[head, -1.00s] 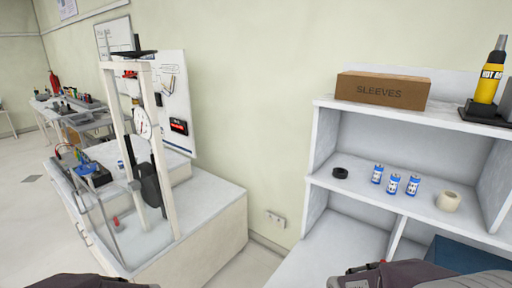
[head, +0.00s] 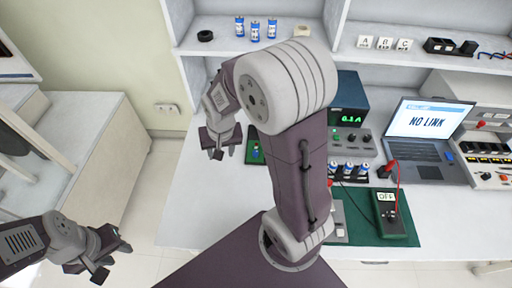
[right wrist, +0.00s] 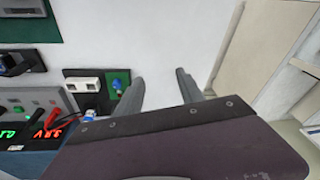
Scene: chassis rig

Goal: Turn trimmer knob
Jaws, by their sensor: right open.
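A small blue knob (right wrist: 121,84), which looks like the trimmer, sits on a little green board in the right wrist view. The board (head: 254,152) shows in the head view on the white bench, partly hidden by my right arm. My right gripper (head: 221,146) is open and empty, above the bench's left part, just left of the board. In the right wrist view its two fingers (right wrist: 160,80) are apart, with the knob just left of the left finger. My left gripper (head: 103,259) is at the lower left, beyond the bench's edge, with its fingers apart and empty.
A power supply (head: 347,98) reads 0.1 A. A multimeter (head: 393,215) reading OFF lies on a green mat, near several blue batteries (head: 348,169) and a laptop (head: 417,128) showing NO LINK. Shelves line the back. The bench's front left is bare.

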